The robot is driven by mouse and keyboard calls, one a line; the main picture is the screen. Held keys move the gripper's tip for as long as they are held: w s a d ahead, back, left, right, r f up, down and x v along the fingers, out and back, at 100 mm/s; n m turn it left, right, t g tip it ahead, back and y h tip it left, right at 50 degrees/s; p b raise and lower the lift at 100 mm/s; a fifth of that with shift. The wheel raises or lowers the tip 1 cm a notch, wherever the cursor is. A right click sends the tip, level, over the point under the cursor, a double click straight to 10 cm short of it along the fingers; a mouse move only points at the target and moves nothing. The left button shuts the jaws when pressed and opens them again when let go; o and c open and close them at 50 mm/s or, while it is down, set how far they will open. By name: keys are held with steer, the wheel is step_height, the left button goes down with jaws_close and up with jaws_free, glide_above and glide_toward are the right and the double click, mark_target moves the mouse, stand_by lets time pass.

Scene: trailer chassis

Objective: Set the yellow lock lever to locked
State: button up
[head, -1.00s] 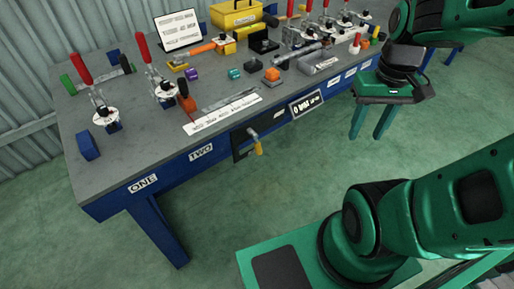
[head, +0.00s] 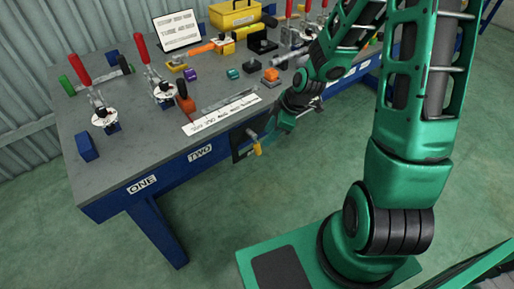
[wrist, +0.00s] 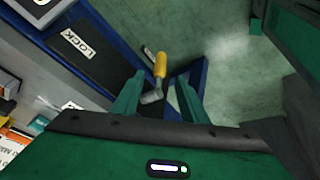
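The yellow lock lever (head: 257,149) hangs down from its metal pivot on a black plate (head: 240,147) on the bench's front face. In the wrist view the lever's yellow handle (wrist: 160,64) shows just beyond the fingertips, and the black plate (wrist: 88,62) carries a label (wrist: 75,41) reading LOCK. My gripper (wrist: 157,84) is open, with its two green fingers apart on either side of the lever's metal part. I cannot tell whether either finger touches it. In the head view my gripper (head: 270,130) is just right of the lever and hides part of the plate.
The grey bench top (head: 110,170) holds red-handled clamps (head: 143,52), a yellow toolbox (head: 234,14) and several small blocks. A blue bench leg (head: 157,228) stands at the left.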

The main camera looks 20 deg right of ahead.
mark_target(258, 147)
steer(key=x, duration=1.1)
steer(key=shift+a, duration=0.1)
jaws_close()
steer(key=shift+w+r, duration=0.1)
